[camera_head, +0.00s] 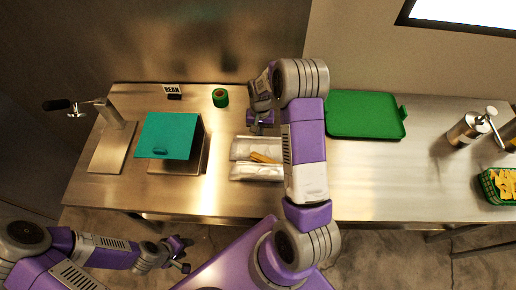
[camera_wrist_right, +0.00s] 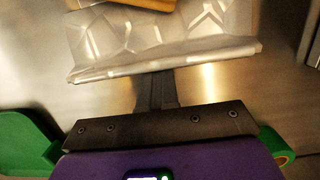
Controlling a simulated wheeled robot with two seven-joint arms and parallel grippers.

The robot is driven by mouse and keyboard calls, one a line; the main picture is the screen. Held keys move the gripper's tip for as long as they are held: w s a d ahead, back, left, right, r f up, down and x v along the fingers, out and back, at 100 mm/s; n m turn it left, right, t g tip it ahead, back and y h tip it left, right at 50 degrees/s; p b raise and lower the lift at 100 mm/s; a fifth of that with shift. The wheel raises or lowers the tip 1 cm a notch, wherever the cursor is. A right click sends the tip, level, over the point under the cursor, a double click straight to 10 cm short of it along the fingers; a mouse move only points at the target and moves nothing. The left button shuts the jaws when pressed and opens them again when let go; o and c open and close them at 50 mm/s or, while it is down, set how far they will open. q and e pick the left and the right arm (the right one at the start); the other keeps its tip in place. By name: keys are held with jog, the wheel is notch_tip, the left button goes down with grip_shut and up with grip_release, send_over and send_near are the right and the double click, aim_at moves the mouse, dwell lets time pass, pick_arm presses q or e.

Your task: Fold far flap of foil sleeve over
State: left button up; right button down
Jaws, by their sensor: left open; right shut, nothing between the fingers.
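The foil sleeve (camera_head: 240,172) lies on the steel table, with a tan, rolled-looking piece (camera_head: 262,158) on its middle. In the right wrist view the crinkled foil sleeve (camera_wrist_right: 150,40) shows a raised lip along its edge, and the tan piece (camera_wrist_right: 120,6) is cut off at the top. My right gripper (camera_head: 262,128) is at the sleeve's far side. Its fingers (camera_wrist_right: 157,85) are shut and empty, right at the foil's far edge; I cannot tell if they touch it. My left gripper (camera_head: 186,255) is open and empty, off the table's front edge.
A green tray (camera_head: 364,114) lies right of my right arm. A green tape roll (camera_head: 220,97) and a BEAN sign (camera_head: 173,90) stand at the back. A teal-lidded box (camera_head: 168,136) and a lever press (camera_head: 112,148) are left. A grinder (camera_head: 468,130) and green basket (camera_head: 497,186) are right.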

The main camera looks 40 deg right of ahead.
jog(key=shift+s+a+r, duration=0.15)
jog(key=shift+s+a, duration=0.3)
jog(key=shift+s, duration=0.1)
jog(key=shift+s+a+r, duration=0.1)
jog(key=shift+s+a, duration=0.1)
jog(key=shift+s, duration=0.1)
jog(key=shift+a, duration=0.1)
jog(key=shift+s+a+r+p, duration=0.1)
jog(key=shift+s+a+p, duration=0.15)
jog(key=shift+s+p, duration=0.05)
jog(key=shift+s+a, duration=0.1)
jog(key=shift+s, duration=0.05)
dwell(0.4)
